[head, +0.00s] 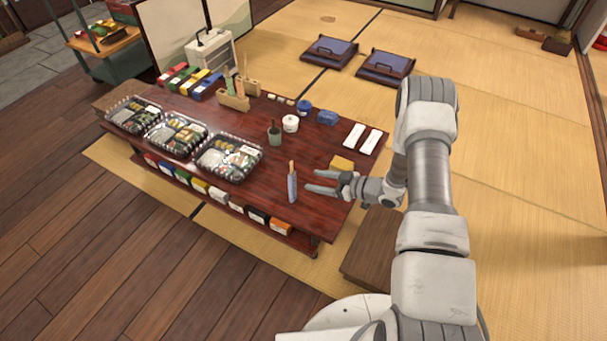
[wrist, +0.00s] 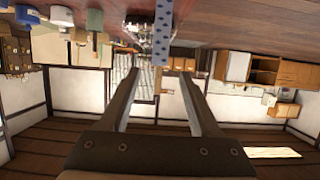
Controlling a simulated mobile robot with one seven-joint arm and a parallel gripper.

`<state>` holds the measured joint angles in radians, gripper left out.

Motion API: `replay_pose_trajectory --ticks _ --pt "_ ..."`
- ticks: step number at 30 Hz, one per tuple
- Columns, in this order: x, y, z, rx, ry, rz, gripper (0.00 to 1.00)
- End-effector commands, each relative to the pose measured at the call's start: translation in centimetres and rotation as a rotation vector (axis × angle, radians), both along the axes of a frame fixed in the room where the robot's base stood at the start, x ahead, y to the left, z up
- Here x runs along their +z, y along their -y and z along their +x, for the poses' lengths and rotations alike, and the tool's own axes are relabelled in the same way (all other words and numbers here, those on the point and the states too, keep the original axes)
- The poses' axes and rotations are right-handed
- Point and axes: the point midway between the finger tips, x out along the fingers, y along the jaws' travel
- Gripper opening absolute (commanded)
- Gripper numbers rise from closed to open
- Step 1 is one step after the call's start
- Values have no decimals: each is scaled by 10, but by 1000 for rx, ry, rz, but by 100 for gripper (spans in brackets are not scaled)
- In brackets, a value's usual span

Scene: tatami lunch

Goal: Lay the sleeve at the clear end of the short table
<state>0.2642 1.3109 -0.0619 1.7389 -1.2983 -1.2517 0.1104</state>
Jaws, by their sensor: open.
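A slim blue patterned sleeve (head: 292,187) with light wooden sticks showing at its top stands upright near the front edge of the low dark-red table (head: 320,140), towards its right end. My gripper (head: 311,181) is open just to the right of the sleeve, its fingers pointing at it. In the wrist view, where the table appears at the top, the sleeve (wrist: 162,32) lies in line with the gap between my open fingers (wrist: 160,70), beyond their tips. Nothing is held.
Clear-lidded lunch boxes (head: 228,158) fill the table's left part. A dark green cup (head: 274,133), a white lidded pot (head: 290,123), a yellow block (head: 342,163) and two white packets (head: 362,138) stand farther back. A brown wooden box (head: 368,250) is on the floor at right.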

Motion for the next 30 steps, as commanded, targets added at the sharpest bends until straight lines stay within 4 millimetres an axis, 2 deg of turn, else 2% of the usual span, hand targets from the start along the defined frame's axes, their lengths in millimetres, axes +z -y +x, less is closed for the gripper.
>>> replay_pose_trajectory --ticks 6,11,16,21,26,30 --pt "9 17 -10 -2 1 -3 63" --pt "26 26 7 -38 15 -64 63" --pt "71 45 44 -138 38 -204 63" --pt "125 67 70 -264 44 -333 63" --pt "179 86 81 -388 36 -429 63" --pt "226 100 79 -495 17 -491 63"
